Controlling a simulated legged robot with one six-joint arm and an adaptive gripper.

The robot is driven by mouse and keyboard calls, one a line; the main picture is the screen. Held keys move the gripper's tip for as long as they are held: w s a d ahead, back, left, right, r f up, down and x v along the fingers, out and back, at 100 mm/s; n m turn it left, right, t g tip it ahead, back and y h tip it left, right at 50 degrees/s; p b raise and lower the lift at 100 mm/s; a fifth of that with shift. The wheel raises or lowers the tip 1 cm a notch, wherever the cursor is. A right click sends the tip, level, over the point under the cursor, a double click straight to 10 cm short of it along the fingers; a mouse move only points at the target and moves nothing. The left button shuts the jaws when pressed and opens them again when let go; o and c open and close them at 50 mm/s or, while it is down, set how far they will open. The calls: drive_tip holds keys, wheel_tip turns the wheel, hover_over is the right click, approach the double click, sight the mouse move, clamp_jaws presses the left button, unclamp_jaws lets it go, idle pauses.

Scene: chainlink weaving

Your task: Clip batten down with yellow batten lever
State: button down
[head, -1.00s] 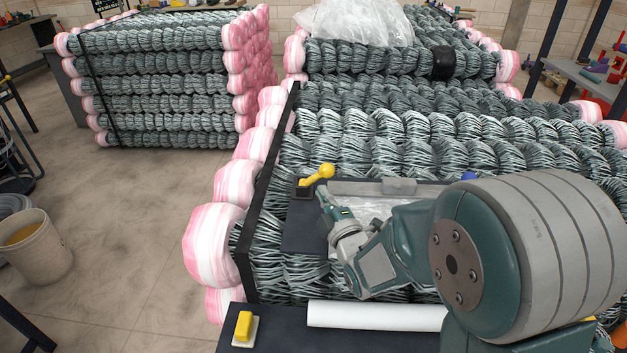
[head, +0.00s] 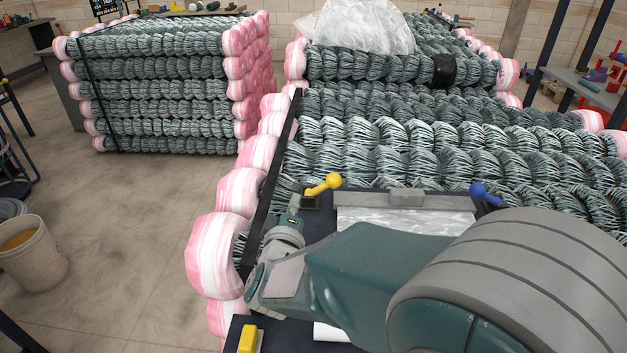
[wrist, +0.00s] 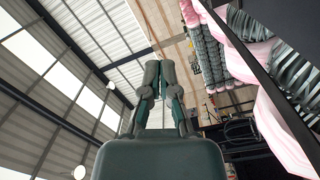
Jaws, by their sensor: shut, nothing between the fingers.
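The yellow batten lever (head: 324,186), an arm with a ball end, sits on a dark block at the left end of the batten. Its ball end points up and to the right. The batten (head: 440,201) is a grey bar across the far edge of a clear sheet (head: 400,216). My gripper (head: 295,202) is shut and empty, pointing up just left of the lever's block; contact cannot be told. The wrist view shows its closed fingers (wrist: 160,66) against the ceiling and far wall, with no lever in sight.
A blue lever (head: 483,194) stands at the batten's right end. A dark upright bar (head: 270,190) runs close to my gripper's left, beside pink-wrapped mesh rolls (head: 215,255). A yellow block (head: 248,338) sits at the near left corner. Open floor lies left.

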sight(322, 187)
drive_tip(key=shift+s+a, duration=0.25)
drive_tip(key=shift+a, duration=0.1)
drive_tip(key=w, duration=0.1)
drive_tip(key=w+d, duration=0.1)
drive_tip(key=w, duration=0.1)
drive_tip(key=shift+w+d+f+m, duration=0.1)
drive_tip(key=shift+d+m, duration=0.2)
drive_tip(key=w, duration=0.6)
drive_tip(key=shift+w+f, duration=0.2)
drive_tip(key=d, duration=0.2)
drive_tip(key=d+f, duration=0.1)
drive_tip(key=shift+w, duration=0.35)
drive_tip(key=shift+d+f, duration=0.2)
drive_tip(key=shift+d, duration=0.35)
drive_tip(key=shift+a, duration=0.1)
drive_tip(key=shift+a, duration=0.1)
